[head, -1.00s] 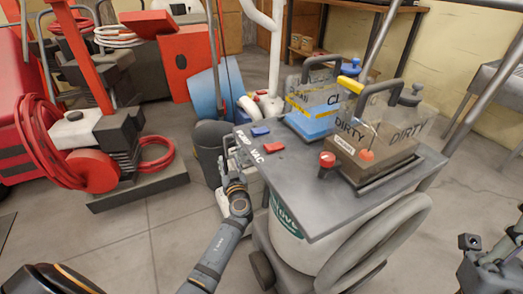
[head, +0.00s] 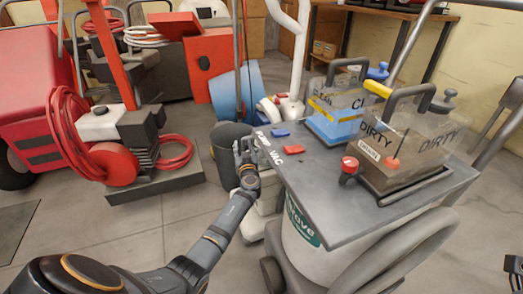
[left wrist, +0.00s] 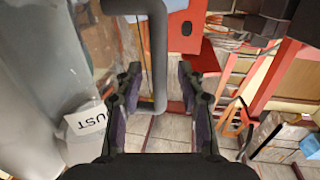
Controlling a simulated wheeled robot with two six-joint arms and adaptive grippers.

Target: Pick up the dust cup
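In the left wrist view a pale grey, partly see-through body, which looks like the dust cup (left wrist: 45,75), fills the left side. Its white label (left wrist: 87,120) shows the letters "UST". A dark grey bent handle (left wrist: 159,50) runs down ahead of my left gripper (left wrist: 158,78), its lower end in line with the gap between the fingers. The fingers are apart and do not appear to press on it. In the head view my left gripper (head: 243,150) is beside the grey machine's left edge, and the cup cannot be made out clearly. Only a cut-off bit of my right arm's end (head: 513,268) shows.
The grey-topped machine (head: 340,215) carries a clear "CLEAN" tank (head: 335,128) and a "DIRTY" tank (head: 385,165). A dark grey bin (head: 229,170) stands just behind my left gripper. Red hose machines (head: 105,165) are at the left. Open floor lies in front of them.

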